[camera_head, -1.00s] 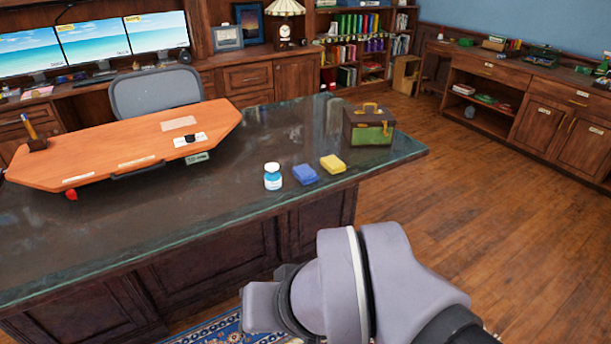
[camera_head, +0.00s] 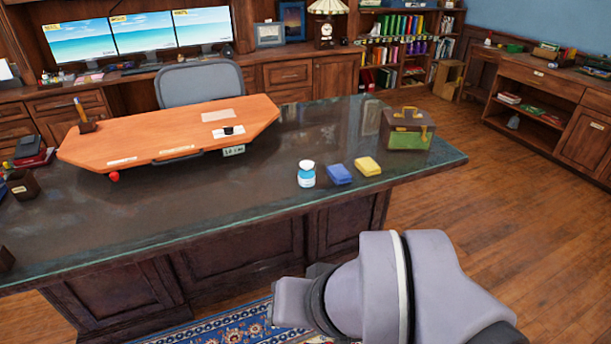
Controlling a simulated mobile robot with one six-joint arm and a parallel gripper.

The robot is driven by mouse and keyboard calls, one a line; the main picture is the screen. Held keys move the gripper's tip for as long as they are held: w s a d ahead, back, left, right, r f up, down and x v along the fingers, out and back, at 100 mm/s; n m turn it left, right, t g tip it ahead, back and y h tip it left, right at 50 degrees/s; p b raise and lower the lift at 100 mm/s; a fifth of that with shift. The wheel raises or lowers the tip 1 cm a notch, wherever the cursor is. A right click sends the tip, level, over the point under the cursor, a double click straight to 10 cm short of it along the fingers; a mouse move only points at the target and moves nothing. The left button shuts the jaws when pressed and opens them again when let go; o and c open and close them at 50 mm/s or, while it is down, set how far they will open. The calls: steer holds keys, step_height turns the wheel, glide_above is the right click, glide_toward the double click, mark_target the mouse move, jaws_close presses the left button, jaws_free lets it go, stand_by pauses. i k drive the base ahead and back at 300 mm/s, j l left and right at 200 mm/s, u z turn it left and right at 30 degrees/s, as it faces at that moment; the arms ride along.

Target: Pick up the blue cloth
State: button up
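The blue cloth (camera_head: 339,174) is a small folded block lying on the dark desk top (camera_head: 230,203), near its front edge. A white and blue jar (camera_head: 306,174) stands just left of it. A yellow cloth (camera_head: 367,166) lies just right of it. Nothing covers the blue cloth. My arm shows at the bottom right, in front of the desk and below the cloth. My gripper's fingertips are not visible.
A brown and green box (camera_head: 406,130) stands at the desk's right end. An orange wooden board (camera_head: 170,135) with small items on it takes up the desk's middle. A grey chair (camera_head: 200,84) is behind. Open wood floor (camera_head: 500,200) lies to the right.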

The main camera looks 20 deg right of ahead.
mark_target(338, 173)
steer(key=i+l+z, duration=0.1)
steer(key=i+z, duration=0.3)
steer(key=i, duration=0.2)
steer(key=i+j+z, duration=0.1)
steer(key=i+z, duration=0.3)
steer(key=i, duration=0.2)
steer(key=i+j+z, duration=0.25)
steer(key=i+z, duration=0.15)
steer(key=i, duration=0.2)
